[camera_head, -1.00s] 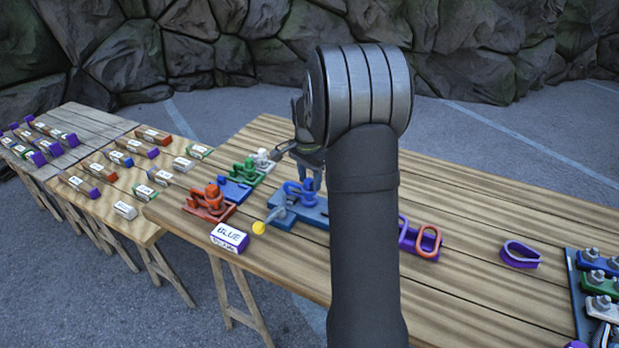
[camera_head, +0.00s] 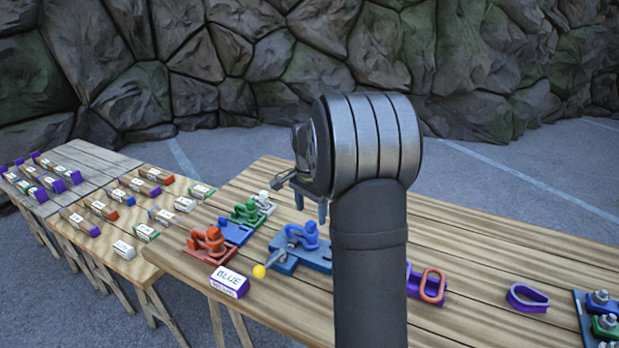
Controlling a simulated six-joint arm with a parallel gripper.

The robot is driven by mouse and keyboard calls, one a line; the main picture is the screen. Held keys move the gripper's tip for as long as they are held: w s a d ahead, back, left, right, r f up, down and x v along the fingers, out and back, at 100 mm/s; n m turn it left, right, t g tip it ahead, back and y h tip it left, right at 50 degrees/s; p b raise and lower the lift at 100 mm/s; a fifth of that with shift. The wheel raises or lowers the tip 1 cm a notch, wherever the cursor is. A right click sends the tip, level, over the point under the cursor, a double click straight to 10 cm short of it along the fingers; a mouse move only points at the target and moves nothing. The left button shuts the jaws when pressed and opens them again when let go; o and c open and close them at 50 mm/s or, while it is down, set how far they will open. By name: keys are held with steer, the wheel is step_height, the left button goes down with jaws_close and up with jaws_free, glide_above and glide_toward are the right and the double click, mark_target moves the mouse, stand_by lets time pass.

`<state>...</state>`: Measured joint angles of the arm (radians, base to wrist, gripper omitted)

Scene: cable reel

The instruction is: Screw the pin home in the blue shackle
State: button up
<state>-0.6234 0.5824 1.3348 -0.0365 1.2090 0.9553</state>
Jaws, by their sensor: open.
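The blue shackle (camera_head: 303,237) stands on a blue base block (camera_head: 318,258) near the left part of the main table. A grey bar (camera_head: 277,258) with a yellow ball end (camera_head: 259,271) sticks out toward the front left of this block. I cannot tell how deep the pin sits in the shackle. My gripper (camera_head: 311,209) is open and empty, its fingers pointing down just above the shackle in the picture, apart from it. My arm hides part of the table to the right of the block.
A label block reading BLUE (camera_head: 229,281) lies at the table's front edge. Red (camera_head: 208,243), green (camera_head: 247,212) and white (camera_head: 264,201) shackle fixtures stand left of the blue one. Purple and orange loops (camera_head: 432,285) lie right of my arm. A side table (camera_head: 125,215) holds several labelled blocks.

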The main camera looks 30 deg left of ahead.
mark_target(311, 223)
step_height(311, 223, up, 13)
steer(key=shift+s+a+r, duration=0.15)
steer(key=shift+s, duration=0.05)
stand_by(0.3)
steer(key=f, duration=1.7)
steer(key=shift+w+d+f, duration=0.15)
steer(key=shift+w+d, duration=0.05)
steer(key=shift+w, duration=0.05)
steer(key=shift+f, duration=0.15)
steer(key=shift+n, duration=0.5)
steer(key=shift+m, duration=0.3)
